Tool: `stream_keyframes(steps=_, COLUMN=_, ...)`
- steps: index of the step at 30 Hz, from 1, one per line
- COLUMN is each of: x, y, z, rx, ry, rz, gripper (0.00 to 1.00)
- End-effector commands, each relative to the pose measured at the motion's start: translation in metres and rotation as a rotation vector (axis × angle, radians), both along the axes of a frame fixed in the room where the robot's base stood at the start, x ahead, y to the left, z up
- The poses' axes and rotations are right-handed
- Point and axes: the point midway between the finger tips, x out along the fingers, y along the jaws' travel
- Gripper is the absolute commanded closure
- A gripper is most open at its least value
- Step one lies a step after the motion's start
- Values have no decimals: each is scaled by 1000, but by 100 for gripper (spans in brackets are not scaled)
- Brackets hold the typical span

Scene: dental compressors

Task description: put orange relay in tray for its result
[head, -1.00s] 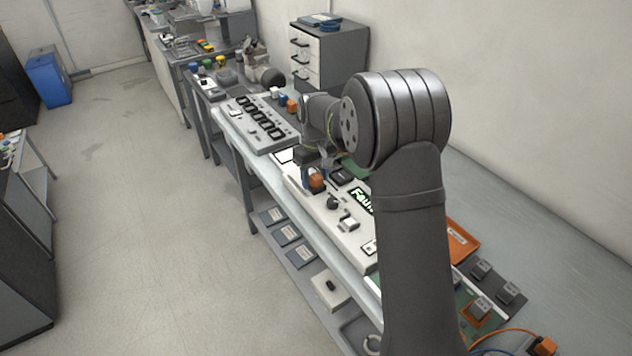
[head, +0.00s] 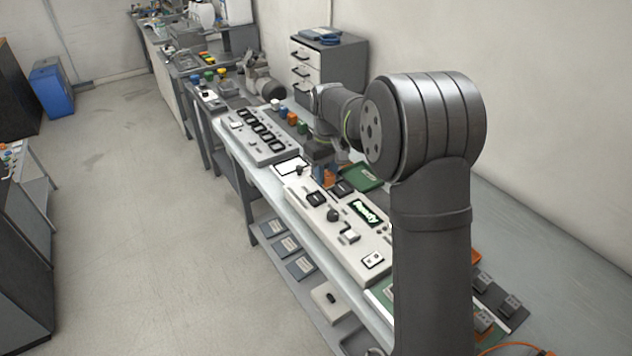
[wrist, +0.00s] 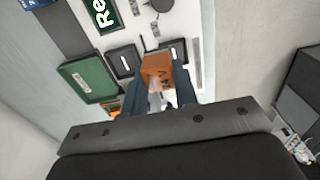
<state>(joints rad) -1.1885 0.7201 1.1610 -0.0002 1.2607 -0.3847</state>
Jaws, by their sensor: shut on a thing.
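My gripper (head: 323,172) is shut on the orange relay (head: 329,180) above the far end of the white tester. In the wrist view the orange relay (wrist: 157,67) sits between the two blue-grey fingers. The tester (head: 352,254) has a green-lit display (head: 366,212) reading "Ready", and its near dark socket (head: 316,198) looks empty. A green tray (head: 357,175) lies just behind the gripper in the head view, and left of the relay in the wrist view (wrist: 88,80).
A grey panel (head: 262,150) with several black-framed slots stands farther along the bench. Coloured blocks (head: 291,117) stand in a row behind it. A drawer cabinet (head: 320,62) stands at the back. Dark relays (head: 512,302) lie at right. Bench behind the tester is partly hidden by my arm.

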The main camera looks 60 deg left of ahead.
Motion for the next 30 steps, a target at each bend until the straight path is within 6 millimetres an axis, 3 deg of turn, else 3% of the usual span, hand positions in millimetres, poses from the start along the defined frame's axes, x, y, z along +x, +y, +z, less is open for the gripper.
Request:
stream_keyframes(steps=3, x=19, y=-24, z=19, rx=3, ry=-1, rz=-4, gripper=99)
stream_keyframes(steps=10, x=44, y=-56, z=43, rx=2, ry=-1, rz=-2, gripper=99)
stream_keyframes(steps=20, x=56, y=-72, z=52, rx=0, ry=0, rz=-4, gripper=99)
stream_keyframes(steps=23, x=68, y=-85, z=51, rx=0, ry=0, rz=-22, gripper=99)
stream_keyframes(steps=26, x=90, y=-111, z=48, rx=-1, ry=1, rz=-54, gripper=99)
stream_keyframes(steps=30, x=126, y=-163, z=43, rx=0, ry=1, rz=-119, gripper=99)
